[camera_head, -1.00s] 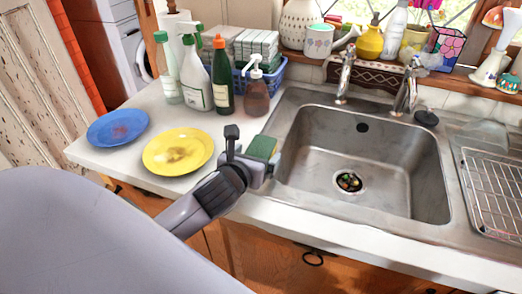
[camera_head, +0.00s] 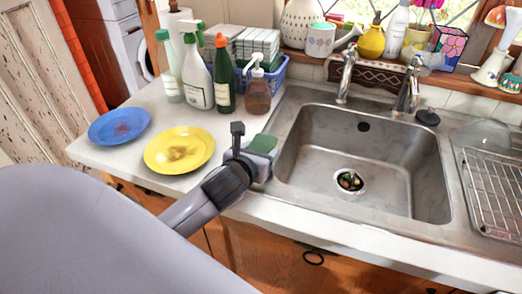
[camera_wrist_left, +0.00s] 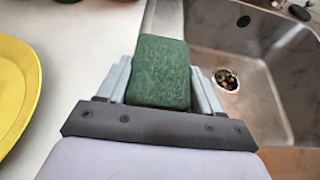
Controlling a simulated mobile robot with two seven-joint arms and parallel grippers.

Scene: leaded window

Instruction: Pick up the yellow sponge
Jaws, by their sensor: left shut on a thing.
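The sponge (camera_head: 264,144) has a green scouring side facing up; a little yellow shows beneath it in the earlier head view. It is at the counter's edge by the sink's left rim. My left gripper (camera_head: 258,158) is shut on it. In the left wrist view the green face of the sponge (camera_wrist_left: 161,72) sits between the two pale fingers of my left gripper (camera_wrist_left: 160,85), one on each side. Whether the sponge touches the counter is hard to tell. My right gripper is not in view.
A yellow plate (camera_head: 180,150) with brown stains lies left of the gripper, and a blue plate (camera_head: 118,126) beyond it. Several bottles, including a brown soap pump (camera_head: 257,95), stand behind. The steel sink (camera_head: 365,160) is to the right, with a drying rack (camera_head: 492,185) past it.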

